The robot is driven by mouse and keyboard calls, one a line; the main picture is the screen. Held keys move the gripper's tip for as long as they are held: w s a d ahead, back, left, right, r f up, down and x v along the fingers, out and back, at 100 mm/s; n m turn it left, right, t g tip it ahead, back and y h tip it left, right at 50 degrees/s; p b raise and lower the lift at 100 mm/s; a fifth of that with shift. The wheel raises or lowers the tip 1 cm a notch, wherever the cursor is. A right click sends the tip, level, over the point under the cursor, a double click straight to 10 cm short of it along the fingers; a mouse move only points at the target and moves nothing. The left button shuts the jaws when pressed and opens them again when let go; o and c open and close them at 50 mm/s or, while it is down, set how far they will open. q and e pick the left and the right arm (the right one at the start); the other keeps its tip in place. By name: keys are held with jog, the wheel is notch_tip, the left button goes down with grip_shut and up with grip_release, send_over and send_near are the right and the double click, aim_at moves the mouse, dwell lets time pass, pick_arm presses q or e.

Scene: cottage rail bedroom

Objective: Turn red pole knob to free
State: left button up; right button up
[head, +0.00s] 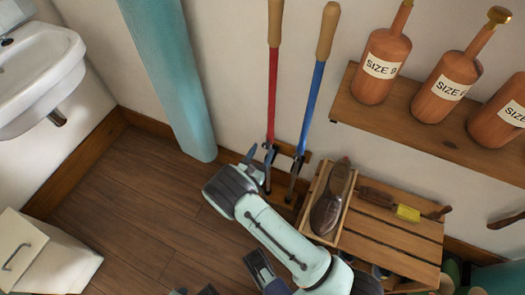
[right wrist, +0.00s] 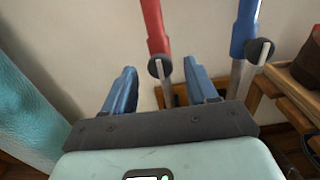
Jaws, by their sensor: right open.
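The red pole (head: 273,90) with a wooden handle stands upright against the wall, beside a blue pole (head: 315,100). In the right wrist view the red pole (right wrist: 155,25) carries a dark round knob (right wrist: 157,67) with a pale bar across it, standing roughly lengthwise to the pole. My right gripper (head: 257,164) is open at the lower part of the red pole. In the right wrist view its two blue fingers (right wrist: 160,80) stand left and right of the knob, with gaps on both sides. How deep the knob lies between them is unclear.
The blue pole has its own knob (right wrist: 260,51) just right of my right fingers. A slatted bench (head: 400,235) with a shoe (head: 331,200) and brush (head: 390,203) stands right. Above is a bottle shelf (head: 430,130). A teal hanging (head: 170,75) is left. Floor (head: 140,205) is clear.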

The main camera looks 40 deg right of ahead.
jog(key=shift+w+d, duration=0.3)
jog(key=shift+d, duration=0.35)
jog(key=c, duration=1)
jog(key=shift+c, duration=0.2)
